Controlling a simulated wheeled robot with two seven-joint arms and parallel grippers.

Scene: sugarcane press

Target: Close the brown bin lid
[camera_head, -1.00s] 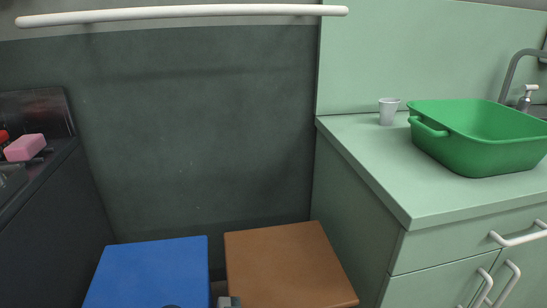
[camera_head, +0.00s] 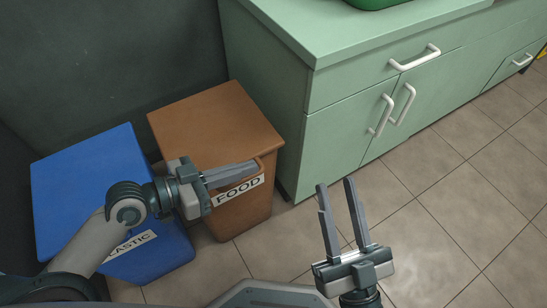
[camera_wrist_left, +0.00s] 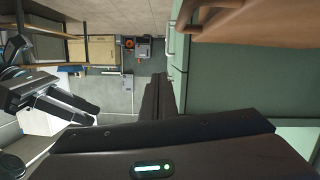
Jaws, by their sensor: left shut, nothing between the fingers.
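The brown bin (camera_head: 240,218), labelled FOOD, stands beside the green cabinet. Its brown lid (camera_head: 212,118) lies flat over the top in the head view, with no clear gap showing. My left gripper (camera_head: 256,168) is shut and empty, its fingers pointing right at the bin's front upper edge, partly hiding it. I cannot tell whether they touch it. In the left wrist view a brown edge (camera_wrist_left: 250,18), likely of this bin, is at the upper right, apart from the shut fingers (camera_wrist_left: 157,85). My right gripper (camera_head: 335,186) is open and empty, right of the bin above the floor.
A blue bin (camera_head: 85,175) labelled PLASTIC stands close to the left of the brown one. The green cabinet (camera_head: 335,130) with white handles borders it on the right, and a dark wall (camera_head: 110,60) is behind. The tiled floor (camera_head: 450,205) at the right is clear.

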